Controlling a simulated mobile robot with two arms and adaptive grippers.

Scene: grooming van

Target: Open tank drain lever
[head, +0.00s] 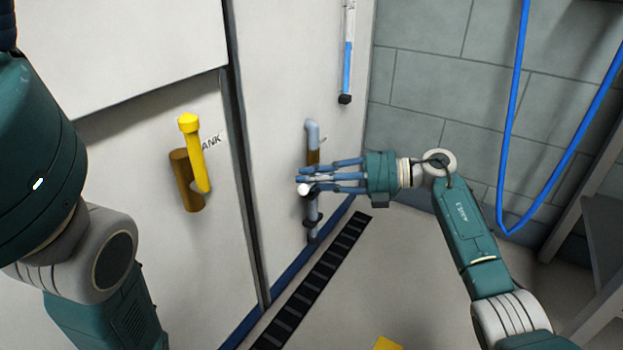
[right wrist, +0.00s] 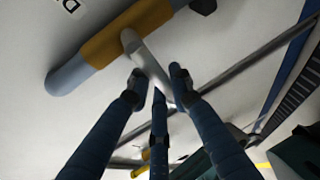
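A pale straight lever (right wrist: 145,60) sticks out from a brass valve body (right wrist: 105,45) on a grey-blue pipe (right wrist: 68,76) in the right wrist view. A label cut by the frame edge shows a "D" beside it. In the head view the pipe (head: 312,131) runs down the white wall, and a round white end (head: 304,190) shows at my fingertips. My right gripper (right wrist: 159,82) has its fingers on both sides of the lever; whether they press on it is unclear. A yellow handle (head: 194,150) on a brass valve stands farther left by a label reading "ANK". My left gripper is out of view.
A blue-filled tube gauge (head: 347,60) hangs on the wall above the pipe. A blue hose (head: 515,130) loops at right beside a shelf (head: 605,220). A dark slotted floor strip (head: 315,280) runs along the wall base. A yellow object (head: 387,343) lies at the bottom edge.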

